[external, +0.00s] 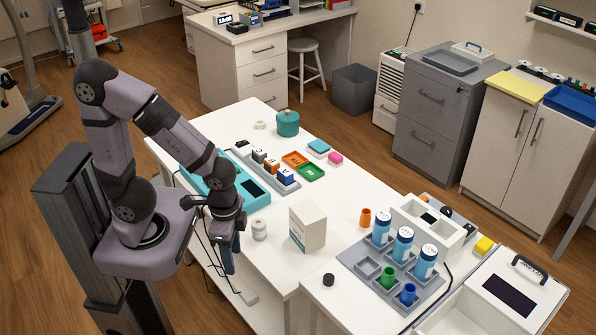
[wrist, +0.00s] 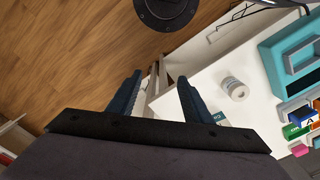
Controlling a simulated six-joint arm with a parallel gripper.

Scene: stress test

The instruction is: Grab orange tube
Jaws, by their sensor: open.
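The tray holds several blue-and-white bottles (external: 404,244), a green tube (external: 388,277) and a blue tube (external: 407,293). My gripper (external: 228,262) points down at the table's left edge, well left of the orange tube and apart from it. In the wrist view my gripper (wrist: 159,82) shows two dark fingers spread with nothing between them. I cannot make out the orange tube in the wrist view.
A white box (external: 308,227) stands between my gripper and the orange tube. A small white jar (external: 259,230) is close to my gripper and also shows in the wrist view (wrist: 234,89). A teal device (external: 250,196) lies behind. A black cap (external: 328,280) sits near the tray.

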